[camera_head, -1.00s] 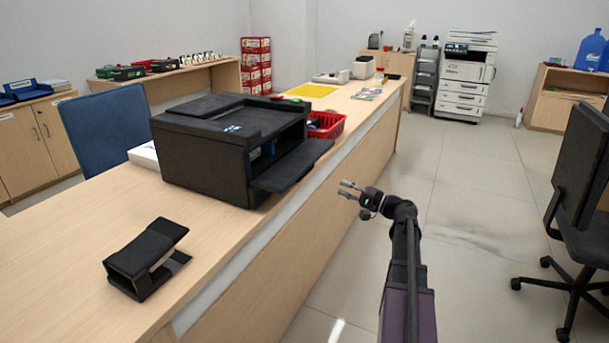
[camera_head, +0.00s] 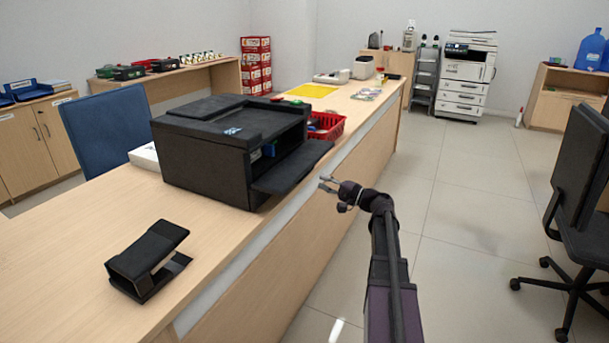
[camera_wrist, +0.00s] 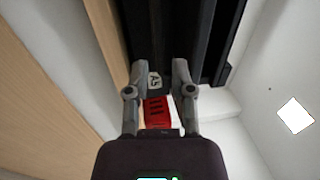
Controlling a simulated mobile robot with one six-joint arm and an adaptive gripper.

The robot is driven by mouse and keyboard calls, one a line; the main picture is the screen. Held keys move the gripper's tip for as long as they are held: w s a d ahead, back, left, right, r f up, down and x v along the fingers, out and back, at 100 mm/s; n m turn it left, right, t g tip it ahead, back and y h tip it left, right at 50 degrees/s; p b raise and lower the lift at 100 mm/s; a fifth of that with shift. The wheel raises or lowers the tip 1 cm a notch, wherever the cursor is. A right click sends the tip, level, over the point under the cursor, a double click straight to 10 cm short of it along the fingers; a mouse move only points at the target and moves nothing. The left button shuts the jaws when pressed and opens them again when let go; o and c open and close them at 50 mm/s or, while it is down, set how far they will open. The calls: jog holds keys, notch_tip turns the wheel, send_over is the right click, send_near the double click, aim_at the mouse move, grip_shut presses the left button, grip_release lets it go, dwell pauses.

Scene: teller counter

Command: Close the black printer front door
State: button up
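The black printer (camera_head: 235,145) stands on the wooden counter. Its front door (camera_head: 293,167) is folded down open and juts out over the counter's front edge. My gripper (camera_head: 324,183) is just right of and slightly below the door's outer edge in the head view, apart from it as far as I can see. The gripper also shows in the wrist view (camera_wrist: 161,72), with its two fingers spread and nothing held between them. Dark printer parts (camera_wrist: 185,30) fill the upper middle of the wrist view, beyond the fingertips.
A red basket (camera_head: 328,126) sits on the counter behind the printer. A black card-holder-like stand (camera_head: 146,262) is at the near left of the counter (camera_head: 75,235). A black office chair (camera_head: 580,200) stands at the right. The floor between counter and chair is clear.

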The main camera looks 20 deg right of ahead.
aim_at(299, 168)
jog(key=shift+p+x, duration=0.45)
jog(key=shift+x, duration=3.1)
grip_shut()
jog(key=shift+a, duration=0.2)
